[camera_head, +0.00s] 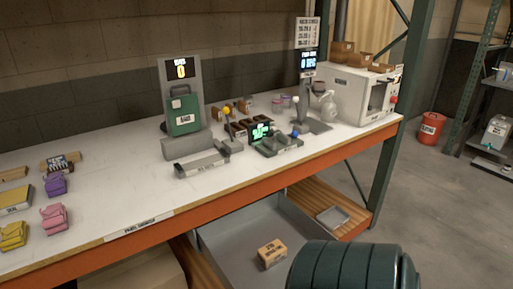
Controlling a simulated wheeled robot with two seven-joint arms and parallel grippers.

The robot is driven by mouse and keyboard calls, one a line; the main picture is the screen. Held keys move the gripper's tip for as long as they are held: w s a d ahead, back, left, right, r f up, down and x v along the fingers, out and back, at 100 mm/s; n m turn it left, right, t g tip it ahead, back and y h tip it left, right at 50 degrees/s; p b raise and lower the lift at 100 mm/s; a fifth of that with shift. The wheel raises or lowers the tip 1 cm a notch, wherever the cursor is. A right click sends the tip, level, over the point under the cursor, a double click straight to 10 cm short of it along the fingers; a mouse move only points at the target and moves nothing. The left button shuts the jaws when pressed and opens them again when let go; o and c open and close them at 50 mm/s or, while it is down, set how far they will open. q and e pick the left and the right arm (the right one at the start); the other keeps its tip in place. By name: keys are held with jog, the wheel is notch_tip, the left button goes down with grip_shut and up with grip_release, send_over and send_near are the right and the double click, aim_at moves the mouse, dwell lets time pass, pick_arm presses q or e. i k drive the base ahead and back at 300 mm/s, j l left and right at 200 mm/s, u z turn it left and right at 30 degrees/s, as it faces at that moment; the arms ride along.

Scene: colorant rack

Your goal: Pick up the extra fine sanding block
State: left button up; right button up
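No block can be read as the extra fine sanding block; the small labels are too blurred. At the left end of the white workbench (110,199) lie several small items that could include it. These are a purple one (56,185), a pink one (54,219), a yellow one (14,235), a flat yellow-topped block (16,198), and tan blocks (12,174) near the wall. A cardboard-coloured labelled block (272,253) sits in the grey tray area below the bench. Neither of my grippers is in view.
A green case on a stand (183,114), a grey fixture (202,163) and a white machine (351,95) stand along the bench. A dark green ribbed drum shape (350,268) fills the bottom right. An orange bucket (431,128) stands on open floor. The bench's front middle is clear.

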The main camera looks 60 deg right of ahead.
aim_at(275, 252)
jog(key=z, duration=2.1)
